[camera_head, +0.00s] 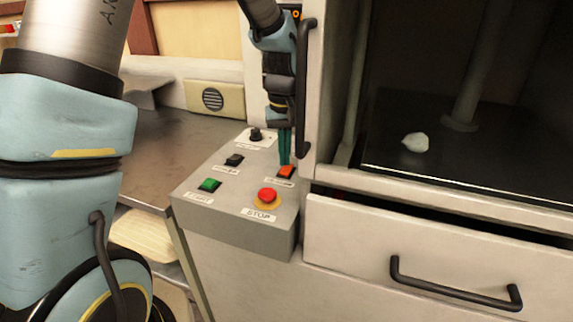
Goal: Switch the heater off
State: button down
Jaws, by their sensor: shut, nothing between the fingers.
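A grey control box (235,222) stands left of the cabinet. On its right side is an orange-red rocker switch (286,172) with a small label that is too small to read surely. My gripper (284,160) points straight down, its teal fingers shut and empty. The fingertips are at the back edge of the orange-red switch; I cannot tell whether they touch it. A black rocker switch (234,160) is left of it, also with an unreadable label. The switch's orange-red colour looks bright, but I cannot tell if it is lit.
Close by are a red STOP button (267,195), a green START button (209,185) and a black knob (256,135). A vertical black door handle (304,90) is just right of my gripper. A drawer handle (455,284) juts out at lower right. A white lump (416,142) lies inside the cabinet.

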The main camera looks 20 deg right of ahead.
aim_at(285, 172)
notch_tip(285, 172, up, 5)
jog(key=p, duration=0.4)
jog(key=shift+r, duration=0.15)
jog(key=s+a+r, duration=0.1)
jog(key=s+a, duration=0.1)
jog(key=a, duration=1.3)
jog(key=s+a+n+t, duration=0.1)
jog(key=s+a, duration=0.1)
jog(key=a, duration=1.3)
jog(key=shift+r+t, duration=0.3)
jog(key=shift+r, duration=0.05)
